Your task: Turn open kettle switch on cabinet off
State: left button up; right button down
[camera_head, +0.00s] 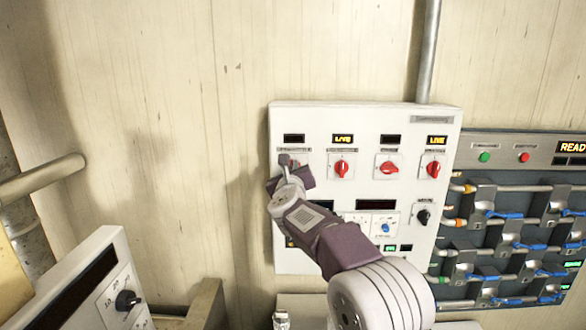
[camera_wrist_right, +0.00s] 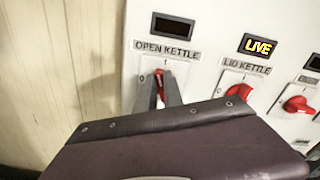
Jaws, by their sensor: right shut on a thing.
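The white cabinet (camera_head: 350,115) hangs on the wall with a row of red rotary switches. In the right wrist view, the red open kettle switch (camera_wrist_right: 160,84) sits under the label OPEN KETTLE, its handle roughly upright. The small display (camera_wrist_right: 172,26) above it is dark. My right gripper (camera_head: 289,162) is at this leftmost switch, with its fingers on both sides of the red handle in the wrist view (camera_wrist_right: 161,92), shut on it. The fingers hide part of the handle. In the head view the gripper covers most of this switch. My left gripper is not in view.
The lid kettle switch (camera_head: 341,169) is just right, under a lit LIVE display (camera_head: 343,139). Two more red switches (camera_head: 388,167) (camera_head: 433,169) follow. A black knob (camera_head: 423,216) is lower right. A valve panel (camera_head: 520,150) stands at right, and a sloped console (camera_head: 85,290) at lower left.

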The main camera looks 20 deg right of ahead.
jog(key=shift+w+a+f+n+p, duration=0.15)
jog(key=shift+n+p, duration=0.3)
jog(key=shift+n, duration=1.7)
jog(key=shift+s+a+f+n+p, duration=0.15)
jog(key=shift+n+p, duration=0.25)
jog(key=shift+n, duration=1.8)
jog(key=shift+w+a+f+n+p, duration=0.1)
jog(key=shift+f+n+p, duration=0.25)
jog(key=shift+n, duration=2.1)
jog(key=c, duration=1.5)
grip_release()
jog(key=shift+o, duration=0.2)
